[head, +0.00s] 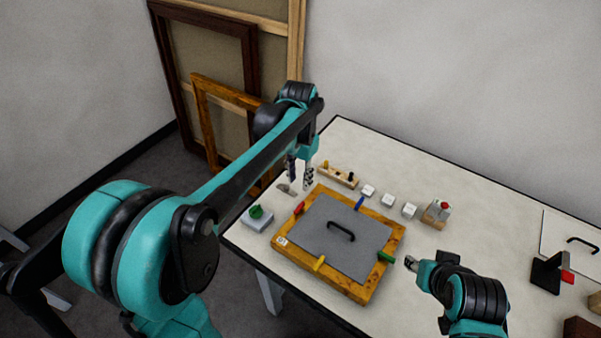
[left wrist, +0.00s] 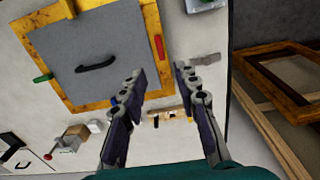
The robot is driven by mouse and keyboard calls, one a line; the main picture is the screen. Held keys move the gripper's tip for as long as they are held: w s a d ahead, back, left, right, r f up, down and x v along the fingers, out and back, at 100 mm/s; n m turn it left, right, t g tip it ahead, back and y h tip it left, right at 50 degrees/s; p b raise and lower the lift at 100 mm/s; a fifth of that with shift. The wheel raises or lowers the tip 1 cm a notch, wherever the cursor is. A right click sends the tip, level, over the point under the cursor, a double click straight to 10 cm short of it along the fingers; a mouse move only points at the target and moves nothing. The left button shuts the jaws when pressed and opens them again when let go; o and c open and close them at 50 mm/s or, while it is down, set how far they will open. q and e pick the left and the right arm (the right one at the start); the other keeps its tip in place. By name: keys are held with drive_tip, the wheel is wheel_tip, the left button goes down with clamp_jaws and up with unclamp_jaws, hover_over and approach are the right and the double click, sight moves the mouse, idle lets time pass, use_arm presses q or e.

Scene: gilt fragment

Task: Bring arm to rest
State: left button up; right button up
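My left arm reaches in from the left in the head view, and its gripper (head: 300,172) hangs above the far left part of the table (head: 465,185). In the left wrist view the two fingers of the left gripper (left wrist: 158,95) stand apart with nothing between them. My right gripper (head: 411,263) is low over the table at the right side of the wooden frame (head: 355,290), near a green clamp (head: 386,257). Whether its fingers are open or shut is too small to tell.
A grey panel (head: 325,252) with a black handle lies within the frame. Red, blue and yellow pieces sit around its rim. A wooden rack (head: 338,176), several white blocks (head: 388,199) and a wooden block (head: 436,212) stand behind. Picture frames (head: 205,115) lean at the wall.

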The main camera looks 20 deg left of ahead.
use_arm(q)
drive_tip(key=shift+s, duration=0.1)
drive_tip(key=s+a+f+n+t+b, duration=0.1)
drive_tip(key=s+n+t, duration=0.1)
drive_tip(key=s, duration=0.6)
drive_tip(key=s+a+f+n+t+b, duration=0.1)
drive_tip(key=s+a+n+t, duration=0.1)
drive_tip(key=s+t, duration=0.3)
drive_tip(key=s, duration=0.3)
drive_tip(key=shift+s+f, duration=0.35)
drive_tip(key=shift+s, duration=0.05)
idle(0.3)
